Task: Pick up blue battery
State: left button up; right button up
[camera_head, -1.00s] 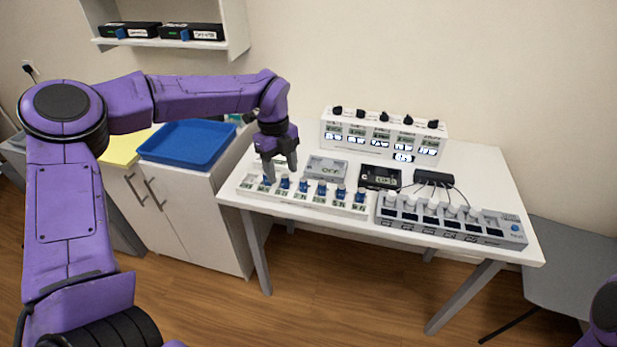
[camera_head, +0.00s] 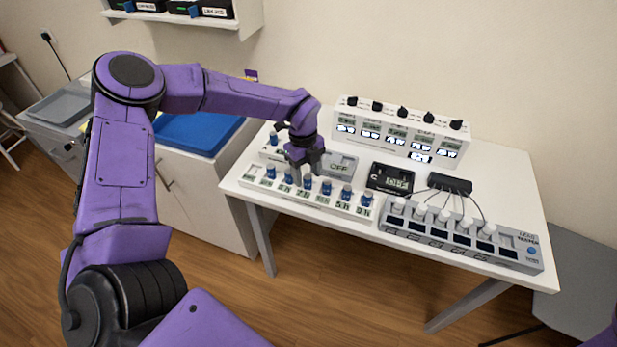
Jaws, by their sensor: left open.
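Several small blue batteries stand upright in a row in a white labelled rack (camera_head: 312,196) at the table's front left. One is the battery (camera_head: 326,187) near the middle of the row, and another is the battery (camera_head: 270,172) at the left. A further blue piece (camera_head: 274,139) shows behind the left end of the rack. My left gripper (camera_head: 303,178) points down over the left half of the row, with its fingers apart. Its fingers partly overlap the batteries there, and I cannot tell whether they touch one. My right gripper is out of view.
A grey box marked OFF (camera_head: 341,166), a black device (camera_head: 390,180) and a black hub with cables (camera_head: 450,183) stand behind the rack. A grey slotted unit (camera_head: 460,241) is at the right. A white panel with knobs (camera_head: 400,132) stands at the back. A blue tray (camera_head: 197,134) lies left.

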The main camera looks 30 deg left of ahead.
pick_arm(q)
jog(key=shift+d+f, duration=0.15)
jog(key=shift+f, duration=0.7)
grip_shut()
